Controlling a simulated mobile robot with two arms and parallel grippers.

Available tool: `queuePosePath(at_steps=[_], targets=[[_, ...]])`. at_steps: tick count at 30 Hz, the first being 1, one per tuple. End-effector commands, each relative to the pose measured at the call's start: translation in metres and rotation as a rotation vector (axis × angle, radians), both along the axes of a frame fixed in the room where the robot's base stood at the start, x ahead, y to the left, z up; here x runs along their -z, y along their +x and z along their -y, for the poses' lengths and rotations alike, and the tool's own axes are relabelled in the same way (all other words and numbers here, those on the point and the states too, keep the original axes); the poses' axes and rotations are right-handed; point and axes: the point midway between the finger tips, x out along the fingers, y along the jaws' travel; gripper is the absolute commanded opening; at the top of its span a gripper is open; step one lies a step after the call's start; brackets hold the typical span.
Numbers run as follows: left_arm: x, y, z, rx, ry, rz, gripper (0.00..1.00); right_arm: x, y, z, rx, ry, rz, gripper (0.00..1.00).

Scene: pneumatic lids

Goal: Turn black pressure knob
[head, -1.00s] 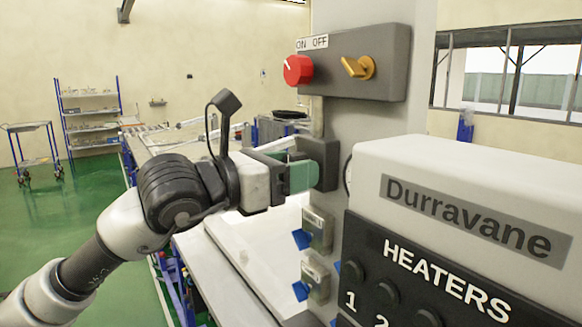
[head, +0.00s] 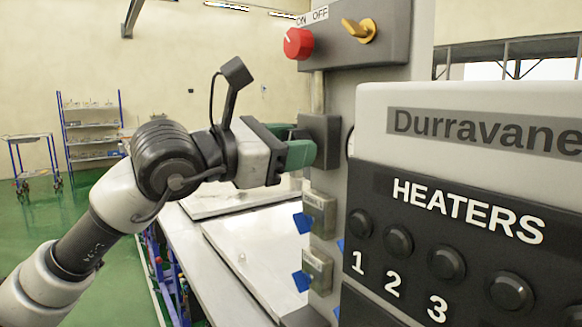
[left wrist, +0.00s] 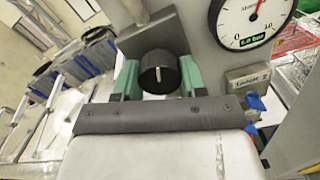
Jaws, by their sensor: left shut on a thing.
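The black pressure knob (left wrist: 158,74) shows in the left wrist view between the green fingers of my left gripper (left wrist: 158,68). It is round with a pale mark on its front, and sits on a dark grey block (left wrist: 152,38). In the head view my left gripper (head: 303,148) reaches to this block (head: 322,130) on the grey column, and the fingers hide the knob. The left gripper is shut on the knob. A round pressure gauge (left wrist: 252,18) with a red needle is at the upper right of the left wrist view. My right gripper is in neither view.
A red knob (head: 298,43) and a yellow switch (head: 360,30) sit on a grey box above. The Durravane heater panel (head: 450,220) stands close on the right. Two small valve boxes with blue levers (head: 302,223) are below. A white work surface (head: 235,260) lies under the arm.

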Motion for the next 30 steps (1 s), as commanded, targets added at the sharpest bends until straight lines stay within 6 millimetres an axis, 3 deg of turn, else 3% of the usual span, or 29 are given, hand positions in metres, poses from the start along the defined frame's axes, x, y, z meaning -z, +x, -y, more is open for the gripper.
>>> queuePosePath(at_steps=[1, 9, 26, 27, 30], targets=[[0.002, -0.001, 0.000, 0.000, 0.013, 0.027, 0.18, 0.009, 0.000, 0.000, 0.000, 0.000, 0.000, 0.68], [0.000, 0.000, 0.000, 0.000, 0.079, 0.122, 0.18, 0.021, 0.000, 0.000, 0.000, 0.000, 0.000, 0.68], [-0.002, 0.000, 0.000, 0.000, 0.097, 0.149, 0.18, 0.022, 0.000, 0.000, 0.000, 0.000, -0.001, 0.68], [-0.002, 0.000, 0.000, 0.000, 0.097, 0.149, 0.48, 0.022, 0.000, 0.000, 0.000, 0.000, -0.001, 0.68], [-0.002, 0.000, 0.000, 0.000, 0.097, 0.149, 0.63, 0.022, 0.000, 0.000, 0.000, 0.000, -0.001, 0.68]])
